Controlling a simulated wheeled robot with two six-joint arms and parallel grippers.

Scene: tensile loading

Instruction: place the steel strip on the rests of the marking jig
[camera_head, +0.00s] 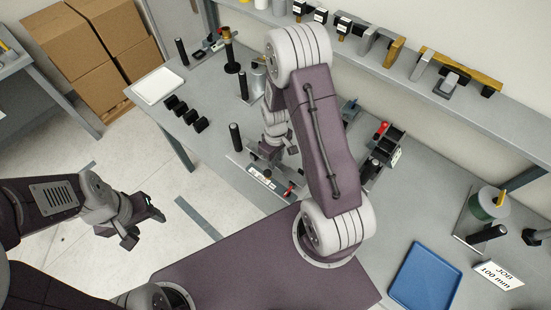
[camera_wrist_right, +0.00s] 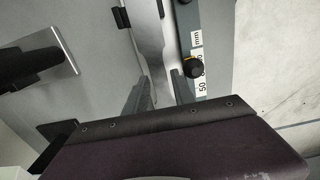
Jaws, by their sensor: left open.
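The marking jig (camera_head: 265,179), a grey bar with a white label and a red-tipped part, stands near the table's front edge; its mm scale (camera_wrist_right: 199,55) and black knob (camera_wrist_right: 193,68) show in the right wrist view. My right gripper (camera_head: 271,152) points down over the jig, partly hidden by its own arm. In the wrist view, a pale metal piece, seemingly the steel strip (camera_wrist_right: 148,35), runs beside the scale and between the fingers (camera_wrist_right: 160,82). Whether they touch it, or it lies on the rests, is unclear. My left gripper (camera_head: 134,221) is open and empty, off the table.
A white tray (camera_head: 157,86) and several black blocks (camera_head: 187,114) lie at the table's left. A device with a red knob (camera_head: 381,128) stands right of my right arm. A blue tray (camera_head: 425,275) and a "JOB 100 mm" sign (camera_head: 498,275) are at the right.

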